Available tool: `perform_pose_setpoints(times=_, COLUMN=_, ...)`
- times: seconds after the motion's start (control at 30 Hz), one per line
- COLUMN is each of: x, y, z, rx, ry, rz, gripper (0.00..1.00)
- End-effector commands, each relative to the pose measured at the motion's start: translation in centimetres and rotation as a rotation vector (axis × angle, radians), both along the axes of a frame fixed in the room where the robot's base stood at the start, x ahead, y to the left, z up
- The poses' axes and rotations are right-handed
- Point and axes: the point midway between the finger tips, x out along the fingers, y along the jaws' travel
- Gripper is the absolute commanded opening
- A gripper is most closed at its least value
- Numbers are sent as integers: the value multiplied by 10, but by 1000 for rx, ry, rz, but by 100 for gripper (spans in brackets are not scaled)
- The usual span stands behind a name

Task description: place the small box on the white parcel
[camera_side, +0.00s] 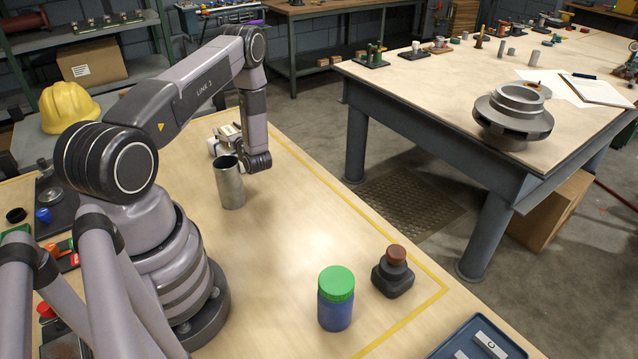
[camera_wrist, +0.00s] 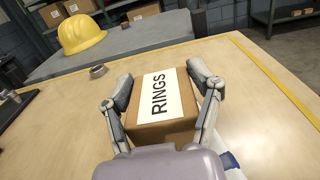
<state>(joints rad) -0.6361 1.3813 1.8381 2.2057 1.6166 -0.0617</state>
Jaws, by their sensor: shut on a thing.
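The small box (camera_wrist: 160,100) is brown cardboard with a white label reading RINGS. It fills the space between the fingers of my gripper (camera_wrist: 165,88) in the wrist view, with a finger against each side. In the side view the box (camera_side: 228,131) shows only partly behind my arm and gripper (camera_side: 228,146). A white thing with a blue patch (camera_wrist: 231,160), perhaps the white parcel, shows in part below and right of the box in the wrist view; the gripper hides the rest. I cannot tell whether the box touches it.
A grey metal cylinder (camera_side: 230,184) stands close in front of the gripper in the side view. A blue jar with green lid (camera_side: 336,298) and a dark part with a brown knob (camera_side: 393,272) stand farther right. A yellow hard hat (camera_wrist: 80,34) lies beyond.

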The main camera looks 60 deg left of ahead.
Motion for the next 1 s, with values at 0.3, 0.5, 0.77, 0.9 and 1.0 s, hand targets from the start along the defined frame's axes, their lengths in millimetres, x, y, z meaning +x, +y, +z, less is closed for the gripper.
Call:
perform_pose_setpoints(times=0.3, x=0, y=0, z=-2, rx=2, ry=-2, rz=0, gripper=21)
perform_pose_setpoints(times=0.5, x=0, y=0, z=-3, rx=1, ry=-2, rz=0, gripper=83)
perform_pose_setpoints(times=0.77, x=0, y=0, z=-2, rx=1, ry=-1, rz=0, gripper=93)
perform_pose_setpoints(times=0.9, x=0, y=0, z=-2, rx=1, ry=-2, rz=0, gripper=93)
perform_pose_setpoints(times=1.0, x=1, y=-4, z=0, rx=-1, ry=0, rz=-2, gripper=93)
